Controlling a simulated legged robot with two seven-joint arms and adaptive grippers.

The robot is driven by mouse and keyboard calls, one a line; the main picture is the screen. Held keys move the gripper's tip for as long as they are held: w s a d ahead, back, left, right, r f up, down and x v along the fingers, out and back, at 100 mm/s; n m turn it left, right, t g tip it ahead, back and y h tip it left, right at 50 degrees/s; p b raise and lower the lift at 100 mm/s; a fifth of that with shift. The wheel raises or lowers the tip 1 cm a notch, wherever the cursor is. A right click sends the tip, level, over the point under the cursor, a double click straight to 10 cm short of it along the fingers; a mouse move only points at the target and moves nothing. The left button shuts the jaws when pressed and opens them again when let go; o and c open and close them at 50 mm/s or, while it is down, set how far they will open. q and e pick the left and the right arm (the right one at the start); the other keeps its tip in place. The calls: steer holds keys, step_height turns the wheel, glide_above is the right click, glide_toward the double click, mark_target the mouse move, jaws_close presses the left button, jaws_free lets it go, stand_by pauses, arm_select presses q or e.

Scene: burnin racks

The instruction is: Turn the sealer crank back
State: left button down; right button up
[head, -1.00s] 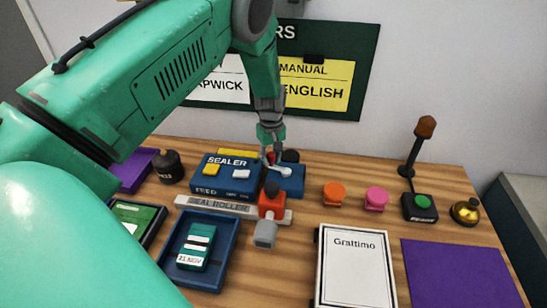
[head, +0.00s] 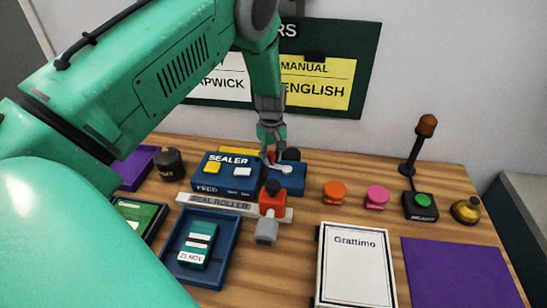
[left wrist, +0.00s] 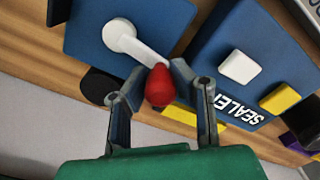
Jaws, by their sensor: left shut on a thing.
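The blue sealer box (head: 222,187) stands at the back of the bench. Beside it on the right is a blue crank base (head: 290,183) with a white crank arm (head: 280,169). In the left wrist view the white crank arm (left wrist: 140,46) runs from its round hub to a red knob (left wrist: 160,86). My left gripper (head: 268,153) reaches down to the crank from above. In the left wrist view its fingers (left wrist: 158,92) are closed around the red knob. The hub is clear of the fingers. My right gripper is not in view.
A seal roller bar (head: 216,205) with a red block (head: 271,203) lies in front of the sealer. A blue tray (head: 213,280) holds a teal pack (head: 197,245). Orange and pink knobs (head: 334,195) and a green button box (head: 420,206) stand to the right.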

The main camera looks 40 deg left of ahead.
arm_select(q)
steer(key=shift+s+a+r+n, duration=0.1)
steer(key=shift+a+r+n, duration=0.1)
steer(key=shift+n, duration=0.2)
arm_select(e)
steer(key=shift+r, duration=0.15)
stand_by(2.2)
arm_select(q)
steer(key=c, duration=1.5)
jaws_free()
steer(key=shift+c, duration=0.2)
steer(key=shift+o, duration=1.2)
steer(key=shift+s+d, duration=0.1)
steer(key=shift+s, duration=0.2)
steer(key=shift+w+r, duration=0.1)
steer(key=shift+w, duration=0.1)
step_height(320, 180, up, 12)
steer(key=shift+s, duration=0.15)
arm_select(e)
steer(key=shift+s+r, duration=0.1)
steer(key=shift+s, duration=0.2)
